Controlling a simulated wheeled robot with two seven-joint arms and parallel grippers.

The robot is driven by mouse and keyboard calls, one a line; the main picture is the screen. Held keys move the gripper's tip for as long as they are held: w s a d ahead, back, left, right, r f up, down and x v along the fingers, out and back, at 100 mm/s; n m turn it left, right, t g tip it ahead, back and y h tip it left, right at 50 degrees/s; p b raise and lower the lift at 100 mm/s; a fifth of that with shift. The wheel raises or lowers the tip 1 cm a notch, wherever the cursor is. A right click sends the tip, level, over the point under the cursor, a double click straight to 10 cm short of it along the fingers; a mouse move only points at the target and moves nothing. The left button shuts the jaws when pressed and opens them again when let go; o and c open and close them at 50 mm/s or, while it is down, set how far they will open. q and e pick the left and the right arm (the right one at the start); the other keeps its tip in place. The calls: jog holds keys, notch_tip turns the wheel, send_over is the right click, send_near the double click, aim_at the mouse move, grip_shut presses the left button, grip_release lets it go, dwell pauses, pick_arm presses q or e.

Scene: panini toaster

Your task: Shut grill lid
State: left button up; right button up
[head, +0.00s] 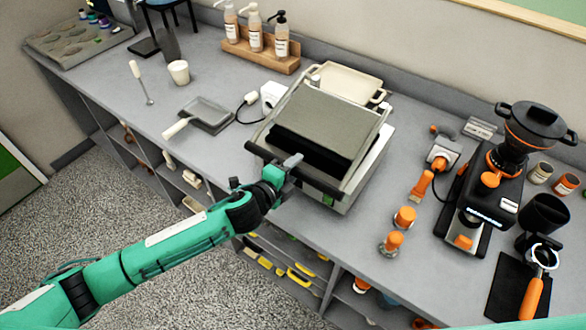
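The panini grill (372,160) stands on the counter in the middle of the head view. Its grey lid (328,112) is tilted up, with a dark gap showing below its front edge. A dark handle bar (330,188) runs across the front. My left gripper (290,163) is at this bar, near its middle, and overlaps it in the picture. Its fingers are small and seen from above, so I cannot tell whether they are closed around the bar or only against it. My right gripper is out of view.
A cream tray (347,82) lies behind the grill. A pan (207,114) and a white cup (179,72) are to the left. Bottles in a wooden rack (262,52) stand at the back. A coffee machine (478,205) and orange-topped tools (404,218) are to the right.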

pick_arm(q)
jog(key=shift+s+a, duration=0.1)
jog(key=shift+s+a, duration=0.15)
jog(key=shift+s, duration=0.05)
jog(key=b+v, duration=0.4)
jog(key=v, duration=0.9)
jog(key=shift+s, duration=0.1)
